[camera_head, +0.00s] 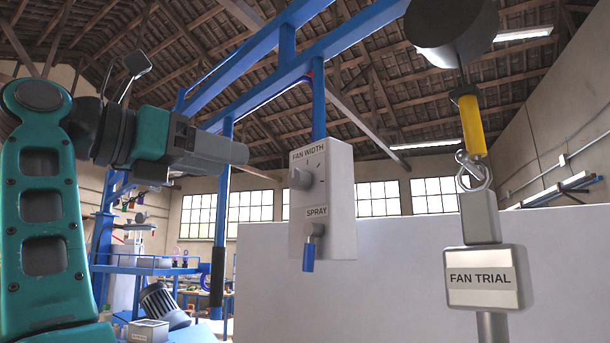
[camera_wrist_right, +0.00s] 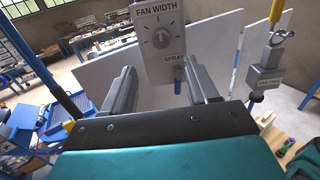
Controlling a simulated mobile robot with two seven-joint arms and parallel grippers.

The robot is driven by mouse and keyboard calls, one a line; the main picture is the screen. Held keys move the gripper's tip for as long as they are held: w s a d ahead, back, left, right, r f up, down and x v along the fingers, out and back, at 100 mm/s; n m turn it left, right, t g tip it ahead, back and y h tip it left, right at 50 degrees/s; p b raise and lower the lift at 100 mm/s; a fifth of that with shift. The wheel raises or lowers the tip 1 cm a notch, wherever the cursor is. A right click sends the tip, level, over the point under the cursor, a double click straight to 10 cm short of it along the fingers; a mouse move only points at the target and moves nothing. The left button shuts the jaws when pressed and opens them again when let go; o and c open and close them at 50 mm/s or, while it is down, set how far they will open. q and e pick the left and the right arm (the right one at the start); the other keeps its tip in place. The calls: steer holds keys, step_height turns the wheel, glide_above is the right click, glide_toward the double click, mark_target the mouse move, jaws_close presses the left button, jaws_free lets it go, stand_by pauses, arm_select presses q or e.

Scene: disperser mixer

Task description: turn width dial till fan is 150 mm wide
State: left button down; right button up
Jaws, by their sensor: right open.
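The width dial (camera_head: 301,178) is a round grey knob under the words FAN WIDTH, on the upper front of a hanging pale control box (camera_head: 327,215). The dial also shows in the right wrist view (camera_wrist_right: 160,38), with tick marks around it; its exact setting is too small to read. Below it is a SPRAY label with a blue-ended lever (camera_head: 309,255). My right gripper (camera_head: 243,153) is left of the box, apart from the dial and pointing toward it. In its wrist view the fingers (camera_wrist_right: 163,72) are spread and empty. No spray fan is visible. My left gripper is out of view.
A FAN TRIAL block (camera_head: 482,278) hangs right of the box, below a yellow piece (camera_head: 472,125) and hook. A large white panel (camera_head: 390,270) stands behind. Blue beams (camera_head: 290,45) run overhead. A dark-ended blue post (camera_head: 219,265) is behind, at left.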

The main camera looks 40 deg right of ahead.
mark_target(295, 175)
steer(key=d, duration=1.2)
steer(key=shift+s+d+r, duration=0.1)
steer(key=shift+s+d, duration=0.25)
steer(key=shift+d, duration=0.05)
steer(key=shift+c, duration=0.3)
steer(key=c, duration=1)
steer(key=shift+m, duration=0.4)
steer(key=m, duration=0.3)
steer(key=shift+s+m, duration=0.15)
steer(key=shift+m, duration=0.25)
steer(key=m, duration=0.4)
steer(key=shift+m, duration=0.3)
steer(key=shift+s, duration=0.1)
